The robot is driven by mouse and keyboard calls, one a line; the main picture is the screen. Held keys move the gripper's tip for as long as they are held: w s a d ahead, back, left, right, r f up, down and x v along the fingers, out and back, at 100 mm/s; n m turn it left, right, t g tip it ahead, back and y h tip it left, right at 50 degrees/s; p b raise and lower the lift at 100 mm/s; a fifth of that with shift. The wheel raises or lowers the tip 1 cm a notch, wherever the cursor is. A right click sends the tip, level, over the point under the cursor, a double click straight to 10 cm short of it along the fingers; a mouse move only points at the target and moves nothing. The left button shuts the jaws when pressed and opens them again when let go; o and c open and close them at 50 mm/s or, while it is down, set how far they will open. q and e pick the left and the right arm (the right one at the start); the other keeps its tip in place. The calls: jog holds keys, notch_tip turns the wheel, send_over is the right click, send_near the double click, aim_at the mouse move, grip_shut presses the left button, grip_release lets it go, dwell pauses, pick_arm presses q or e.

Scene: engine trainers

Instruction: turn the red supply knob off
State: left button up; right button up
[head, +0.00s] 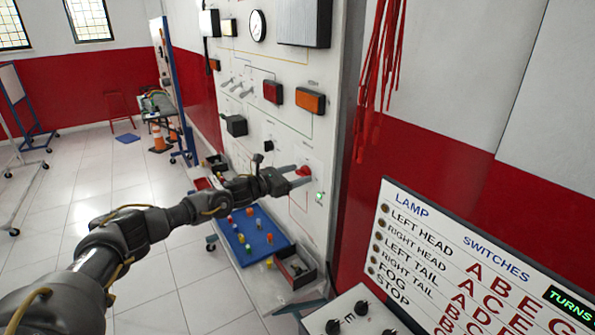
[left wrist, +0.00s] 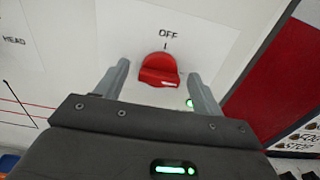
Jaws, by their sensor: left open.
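The red supply knob (left wrist: 158,70) is on the white panel (left wrist: 215,50), below a printed "OFF" label (left wrist: 168,33) with a short line. The knob's grip looks roughly crosswise to that line, tilted a little. The knob also shows in the head view (head: 304,171), at the tips of my left gripper. My left gripper (head: 298,176) is open, and its two fingers (left wrist: 157,82) stand on either side of the knob with visible gaps. I cannot tell how far the fingertips are from the panel. A green light (left wrist: 190,103) glows at the lower right of the knob. My right gripper is not in view.
A blue tray (head: 262,253) with several coloured pieces and an open box (head: 296,268) stand below the panel. Red straps (head: 378,70) hang to its right. A lamp switches board (head: 470,260) stands at the lower right.

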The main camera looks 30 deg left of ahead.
pick_arm(q)
jog(key=shift+w+d, duration=0.2)
jog(key=shift+w, duration=0.1)
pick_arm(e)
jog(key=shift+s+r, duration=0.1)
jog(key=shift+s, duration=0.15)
pick_arm(q)
jog(key=c, duration=1)
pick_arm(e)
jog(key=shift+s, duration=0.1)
